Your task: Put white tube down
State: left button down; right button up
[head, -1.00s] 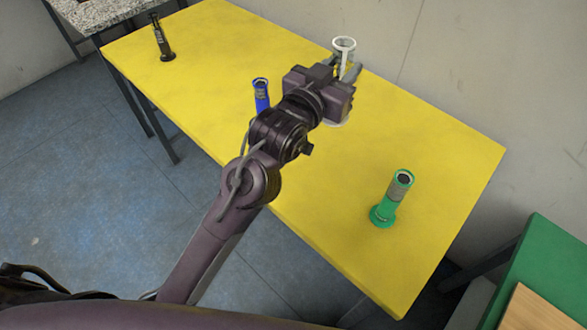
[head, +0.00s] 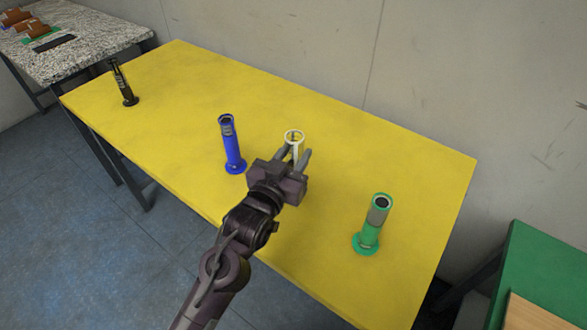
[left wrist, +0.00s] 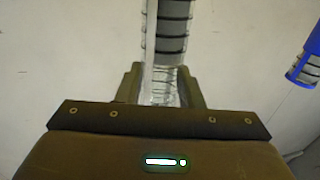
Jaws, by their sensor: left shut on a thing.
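The white tube (head: 294,136) stands roughly upright in my left gripper (head: 295,158), over the yellow table between the blue and green tubes. My right gripper is out of view.
The yellow table (head: 400,165) also bears a blue tube (head: 231,145) close left of the gripper, a green tube (head: 372,225) to the right and a black tube (head: 122,82) at the far left. The tabletop behind the white tube is clear.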

pick_arm(q)
jog(key=shift+f, duration=2.25)
jog(key=shift+f, duration=0.1)
jog(key=c, duration=1)
grip_release()
jog(key=shift+f, duration=0.1)
